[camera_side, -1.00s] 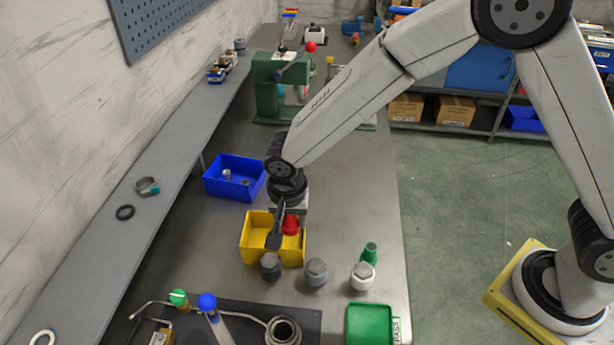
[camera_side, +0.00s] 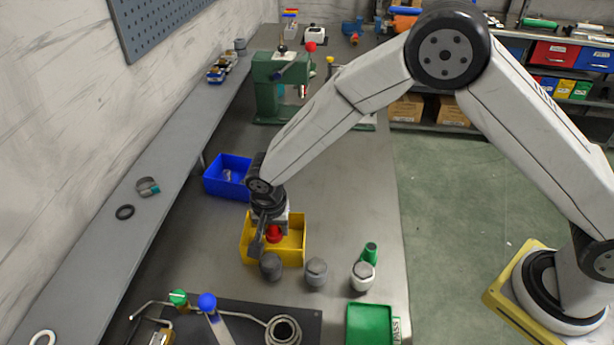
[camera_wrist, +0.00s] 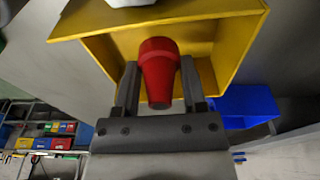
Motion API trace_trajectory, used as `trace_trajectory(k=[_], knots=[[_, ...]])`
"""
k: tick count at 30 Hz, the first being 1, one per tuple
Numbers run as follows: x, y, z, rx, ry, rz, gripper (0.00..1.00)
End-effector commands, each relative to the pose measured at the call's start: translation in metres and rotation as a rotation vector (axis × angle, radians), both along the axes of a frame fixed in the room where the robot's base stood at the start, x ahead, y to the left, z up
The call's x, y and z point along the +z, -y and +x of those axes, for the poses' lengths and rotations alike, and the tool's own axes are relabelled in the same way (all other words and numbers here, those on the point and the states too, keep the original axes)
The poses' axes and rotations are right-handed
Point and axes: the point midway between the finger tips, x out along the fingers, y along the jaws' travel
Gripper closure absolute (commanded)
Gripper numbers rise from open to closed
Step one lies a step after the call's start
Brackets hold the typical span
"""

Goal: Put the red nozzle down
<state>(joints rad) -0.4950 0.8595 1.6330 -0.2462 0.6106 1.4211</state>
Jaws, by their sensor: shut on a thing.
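The red nozzle (camera_side: 274,233) is between the fingers of my gripper (camera_side: 266,240), at the yellow bin (camera_side: 294,251). In the wrist view the red nozzle (camera_wrist: 158,70) stands out between the two dark fingers of my gripper (camera_wrist: 158,85), which is shut on it. The yellow bin (camera_wrist: 228,50) opens around and behind the nozzle in that view. I cannot tell whether the nozzle touches the bin's floor. A green nozzle (camera_side: 370,252) stands on the bench to the right.
A blue bin (camera_side: 222,184) lies behind the yellow one. A green tray (camera_side: 370,325) sits at the bench's front right. A dark mat (camera_side: 245,318) holds two lances with green and blue knobs. Bare bench lies right of the yellow bin.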

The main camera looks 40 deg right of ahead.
Motion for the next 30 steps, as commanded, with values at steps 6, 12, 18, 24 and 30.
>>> trace_trajectory(k=[6,12,18,24,30], knots=[[-0.023,0.001,-0.001,0.001,-0.003,-0.002,1.00],[-0.026,0.000,-0.001,0.000,-0.001,-0.001,1.00],[-0.027,0.000,-0.001,0.000,-0.001,-0.001,1.00],[-0.029,0.000,-0.001,0.000,-0.001,-0.001,0.18],[-0.029,0.000,-0.001,0.000,-0.001,-0.001,0.12]])
